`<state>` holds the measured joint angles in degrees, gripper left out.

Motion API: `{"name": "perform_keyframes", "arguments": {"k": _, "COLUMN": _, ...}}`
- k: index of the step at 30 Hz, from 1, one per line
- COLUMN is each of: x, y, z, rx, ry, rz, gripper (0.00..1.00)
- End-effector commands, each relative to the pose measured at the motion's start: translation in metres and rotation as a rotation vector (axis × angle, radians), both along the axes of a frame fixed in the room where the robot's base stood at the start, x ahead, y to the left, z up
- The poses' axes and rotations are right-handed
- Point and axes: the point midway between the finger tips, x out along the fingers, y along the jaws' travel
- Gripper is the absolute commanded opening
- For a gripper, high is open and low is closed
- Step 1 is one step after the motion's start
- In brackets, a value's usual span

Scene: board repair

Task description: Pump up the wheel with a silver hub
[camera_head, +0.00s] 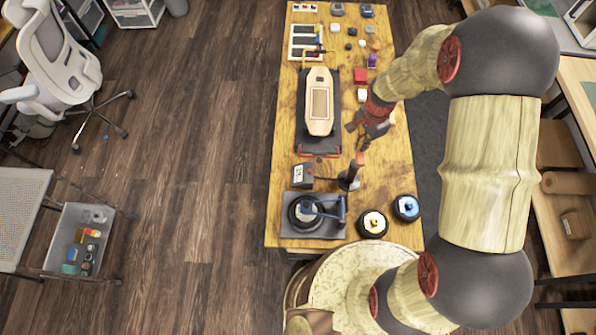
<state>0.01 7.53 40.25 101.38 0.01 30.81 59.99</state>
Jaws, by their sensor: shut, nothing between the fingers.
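Three dark wheels show at the near end of the wooden workbench (283,150). One wheel (293,212) sits on a grey pad at the left; its hub looks greyish but is partly covered by a dark curved arm, so I cannot be sure it is silver. A wheel with a cream and yellow hub (373,223) and a wheel with a blue hub (407,207) lie to the right. A black upright tool with an orange top (349,180), perhaps the pump, stands behind them. My gripper (362,139) is shut and empty, above the bench's right side, behind this tool.
A small box with a red-marked display (302,174) stands behind the grey pad (288,229). A wooden skateboard-like deck (320,78) lies on a black stand mid-bench. Open floor (190,170) lies left.

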Motion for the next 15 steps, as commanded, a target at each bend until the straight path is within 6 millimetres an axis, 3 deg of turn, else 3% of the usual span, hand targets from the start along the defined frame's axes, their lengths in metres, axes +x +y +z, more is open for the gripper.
{"name": "perform_keyframes", "arguments": {"k": 15, "x": -0.001, "y": 0.000, "z": -0.035, "rx": 0.000, "ry": 0.002, "rz": 0.000, "gripper": 0.00}}
